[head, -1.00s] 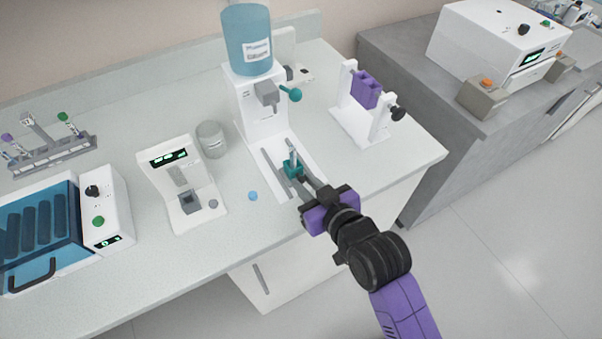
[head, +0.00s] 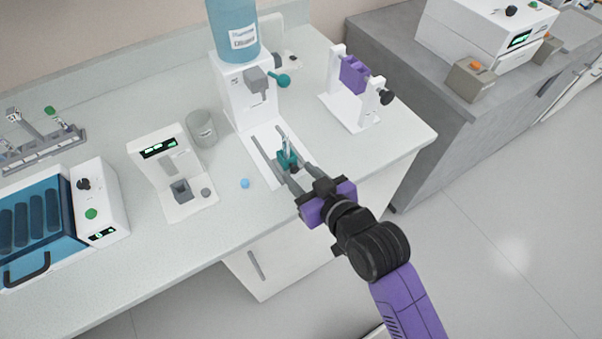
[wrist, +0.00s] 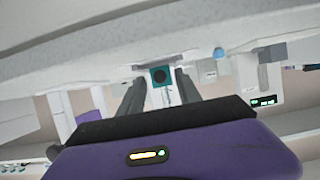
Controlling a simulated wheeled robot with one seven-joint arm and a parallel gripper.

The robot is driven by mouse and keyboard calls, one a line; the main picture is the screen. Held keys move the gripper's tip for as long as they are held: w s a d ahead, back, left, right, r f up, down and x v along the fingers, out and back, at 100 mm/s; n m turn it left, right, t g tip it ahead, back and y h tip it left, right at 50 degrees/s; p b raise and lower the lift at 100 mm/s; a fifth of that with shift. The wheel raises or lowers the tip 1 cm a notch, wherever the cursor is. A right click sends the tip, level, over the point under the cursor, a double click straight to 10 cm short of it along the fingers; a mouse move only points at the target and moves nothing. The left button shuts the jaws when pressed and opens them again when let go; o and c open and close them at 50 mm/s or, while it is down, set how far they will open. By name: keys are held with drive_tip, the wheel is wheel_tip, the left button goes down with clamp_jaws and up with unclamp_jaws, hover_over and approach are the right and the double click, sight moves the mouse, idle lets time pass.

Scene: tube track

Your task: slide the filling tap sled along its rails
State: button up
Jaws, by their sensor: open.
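The filling tap sled is a small teal block (head: 287,160) with a dark round knob on its near face. It holds an upright clear tube (head: 286,143) and sits on grey rails (head: 264,151) on the white base of the filling stand. My gripper (head: 293,169) is open at the near end of the rails, its fingers pointing at the sled. In the wrist view the sled (wrist: 161,75) shows between and just beyond my two dark fingers (wrist: 158,98); I cannot tell whether they touch it. The teal-handled tap (head: 258,82) is above the far part of the rails.
A blue bottle (head: 233,28) tops the stand. A small blue ball (head: 245,183), a white meter (head: 171,172) and a grey cup (head: 201,128) are left of it. A white stand with a purple holder (head: 355,74) is right. The bench's front edge lies below my gripper.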

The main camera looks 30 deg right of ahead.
drive_tip(key=v, duration=0.7)
drive_tip(key=shift+s+b, duration=0.25)
drive_tip(key=shift+b, duration=0.2)
drive_tip(key=shift+r, duration=0.15)
